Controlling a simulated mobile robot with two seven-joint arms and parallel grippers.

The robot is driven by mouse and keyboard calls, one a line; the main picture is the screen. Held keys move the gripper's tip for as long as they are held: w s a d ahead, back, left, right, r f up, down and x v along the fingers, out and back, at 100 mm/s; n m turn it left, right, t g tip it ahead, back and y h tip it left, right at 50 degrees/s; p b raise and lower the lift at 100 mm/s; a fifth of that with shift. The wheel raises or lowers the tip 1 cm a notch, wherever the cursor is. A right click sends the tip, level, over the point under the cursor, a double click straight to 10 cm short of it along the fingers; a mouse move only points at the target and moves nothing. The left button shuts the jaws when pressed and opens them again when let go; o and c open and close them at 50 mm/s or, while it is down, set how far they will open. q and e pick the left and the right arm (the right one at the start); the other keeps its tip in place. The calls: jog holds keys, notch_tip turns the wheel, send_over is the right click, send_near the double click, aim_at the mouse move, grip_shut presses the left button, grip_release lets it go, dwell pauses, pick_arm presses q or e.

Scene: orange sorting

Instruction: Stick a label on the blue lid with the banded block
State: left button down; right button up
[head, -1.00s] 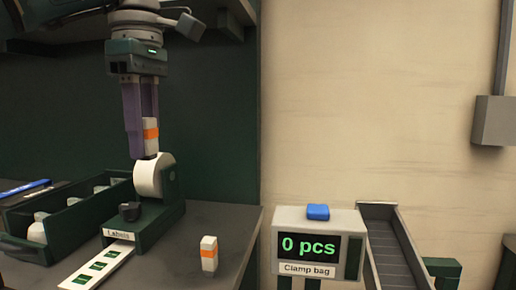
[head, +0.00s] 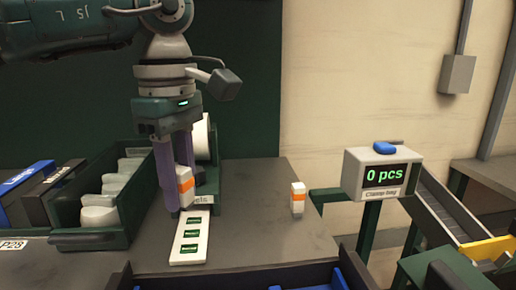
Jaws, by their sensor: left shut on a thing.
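My left gripper (head: 177,190) is shut on a white block with an orange band (head: 186,184) and points down. The held block is just above the top end of the white label strip (head: 190,240), which carries several green labels. I cannot tell whether the block touches the strip. The label dispenser (head: 206,165) with its white roll stands behind the gripper, partly hidden. A second banded block (head: 298,199) stands upright on the table to the right. A blue piece (head: 312,287) shows at the bottom edge; I cannot tell if it is the lid. My right gripper is out of view.
A green tray (head: 90,238) with white items stands left of the strip. A counter box (head: 380,175) reading "0 pcs" has a blue button on top, beside a conveyor (head: 440,215). The table (head: 250,215) between strip and standing block is clear.

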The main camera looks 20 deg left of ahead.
aim_at(189, 249)
pick_arm(q)
jog(key=shift+s+f, duration=0.2)
jog(key=shift+f, duration=0.15)
jog(key=shift+w+d+f+b, duration=0.1)
jog(key=shift+d+f+b, duration=0.1)
jog(key=shift+f+b, duration=0.6)
notch_tip(189, 249, down, 3)
jog(key=shift+f+b, duration=0.2)
jog(key=shift+b, duration=1.05)
jog(key=shift+f, duration=0.4)
jog(key=shift+a+f+b, duration=0.1)
jog(key=shift+f+b, duration=0.45)
jog(key=shift+b, duration=0.15)
